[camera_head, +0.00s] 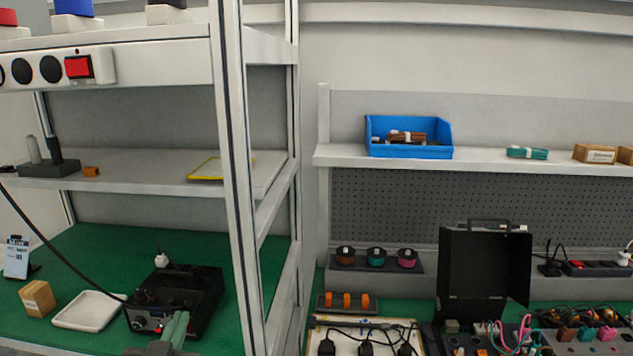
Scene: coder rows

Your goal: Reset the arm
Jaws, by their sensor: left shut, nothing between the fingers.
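My left gripper (174,330) shows at the bottom edge of the head view, left of the middle. Only its grey-green tip and a dark part below it are in the picture. It is shut and holds nothing that I can see. It appears in front of a black bench unit (195,290) with knobs, which stands on the green mat; whether they touch I cannot tell. My right gripper is not in view.
A white tray (88,312) and a small cardboard box (38,297) lie left of the unit. A shelf post (236,170) stands to the right. An open black case (484,268) and several cables sit on the right bench. A blue bin (410,151) is on the shelf above.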

